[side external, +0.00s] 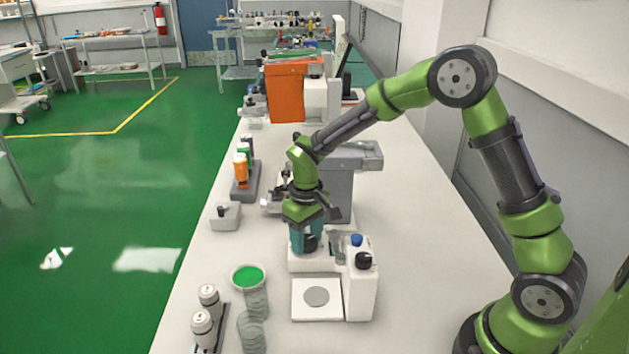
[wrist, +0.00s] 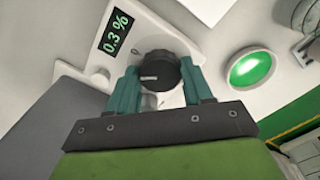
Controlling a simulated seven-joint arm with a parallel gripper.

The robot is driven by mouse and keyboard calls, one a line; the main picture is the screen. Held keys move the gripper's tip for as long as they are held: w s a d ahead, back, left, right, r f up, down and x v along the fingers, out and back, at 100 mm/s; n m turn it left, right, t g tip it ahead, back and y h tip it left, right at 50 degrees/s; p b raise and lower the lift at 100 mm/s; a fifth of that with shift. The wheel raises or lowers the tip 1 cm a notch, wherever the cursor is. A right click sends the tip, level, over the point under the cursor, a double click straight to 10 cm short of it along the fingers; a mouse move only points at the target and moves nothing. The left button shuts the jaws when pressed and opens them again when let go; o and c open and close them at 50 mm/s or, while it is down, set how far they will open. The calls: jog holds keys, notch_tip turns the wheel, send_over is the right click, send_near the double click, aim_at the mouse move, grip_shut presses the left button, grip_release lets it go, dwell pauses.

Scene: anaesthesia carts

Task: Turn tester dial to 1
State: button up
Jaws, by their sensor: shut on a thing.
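The tester is a white housing (wrist: 150,32) with a small dark display (wrist: 115,31) reading 0.3 % in green. Its round black dial (wrist: 158,68) sits between my two teal fingers in the wrist view. A short white mark on the dial points left in that view. No scale numbers can be read around it. My gripper (wrist: 160,82) is shut on the dial, one finger on each side. In the side view my gripper (side external: 307,243) points down at the white tester (side external: 310,263), and the dial there is mostly hidden.
A green-topped cup (side external: 248,278) stands left of the tester and also shows in the wrist view (wrist: 250,68). A white unit (side external: 361,290) with a blue cap and black knob stands close on the right. Two white cylinders (side external: 206,315) are at the front left. An orange-backed machine (side external: 287,92) stands behind.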

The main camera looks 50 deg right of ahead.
aim_at(306, 239)
jog(key=o, duration=1)
jog(key=shift+o, duration=0.2)
notch_tip(306, 239, up, 17)
jog(key=s+r+m+t+y, duration=0.1)
jog(key=s+m+t, duration=0.1)
jog(key=s, duration=0.8)
jog(key=s+d+r+m+t+y, duration=0.1)
jog(key=s+r+m+t, duration=0.1)
jog(key=s+t, duration=0.3)
jog(key=s, duration=0.4)
jog(key=shift+s, duration=0.35)
